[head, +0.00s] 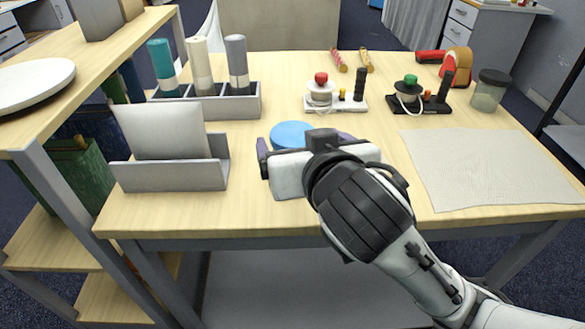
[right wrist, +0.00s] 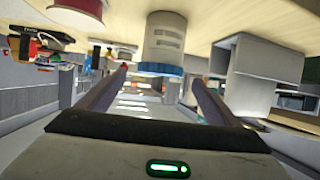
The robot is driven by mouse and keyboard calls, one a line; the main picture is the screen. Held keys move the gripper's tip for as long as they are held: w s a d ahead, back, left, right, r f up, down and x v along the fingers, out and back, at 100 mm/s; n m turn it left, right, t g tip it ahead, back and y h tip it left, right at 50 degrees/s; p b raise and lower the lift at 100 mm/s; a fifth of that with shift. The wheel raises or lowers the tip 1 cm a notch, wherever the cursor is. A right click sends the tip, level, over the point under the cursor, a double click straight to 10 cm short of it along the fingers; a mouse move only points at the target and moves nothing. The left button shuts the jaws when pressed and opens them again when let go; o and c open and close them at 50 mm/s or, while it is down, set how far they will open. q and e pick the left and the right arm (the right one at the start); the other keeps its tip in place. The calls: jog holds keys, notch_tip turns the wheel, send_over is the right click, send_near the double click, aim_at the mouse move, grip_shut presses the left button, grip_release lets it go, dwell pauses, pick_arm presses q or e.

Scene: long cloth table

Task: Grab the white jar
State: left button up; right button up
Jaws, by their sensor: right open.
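The white jar (right wrist: 165,38) has a blue lid (right wrist: 160,69) and grey marks on its side; the right wrist view shows it upside down. In the head view only the blue lid (head: 290,134) shows clearly, and my right gripper hides the body. My right gripper (head: 304,143) is open and empty over the table's near half. Its two dark fingers (right wrist: 158,82) point toward the jar, which is centred in line with the gap, at or just past the fingertips. I see no contact. My left gripper is not in view.
A grey holder with a white panel (head: 165,135) stands left of the jar. Behind are a grey tray with several cylinders (head: 215,105) and two button stands (head: 335,103). A grey cloth (head: 490,165) lies at right. A red spool (right wrist: 75,10) shows near the jar in the wrist view.

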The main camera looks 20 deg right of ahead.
aim_at(296, 139)
jog(key=x, duration=0.6)
jog(key=shift+w+f+b, duration=0.2)
jog(key=shift+f+b, duration=0.15)
jog(key=shift+b, duration=0.05)
jog(key=c, duration=1.1)
jog(key=shift+r, duration=0.1)
jog(key=shift+c, duration=0.2)
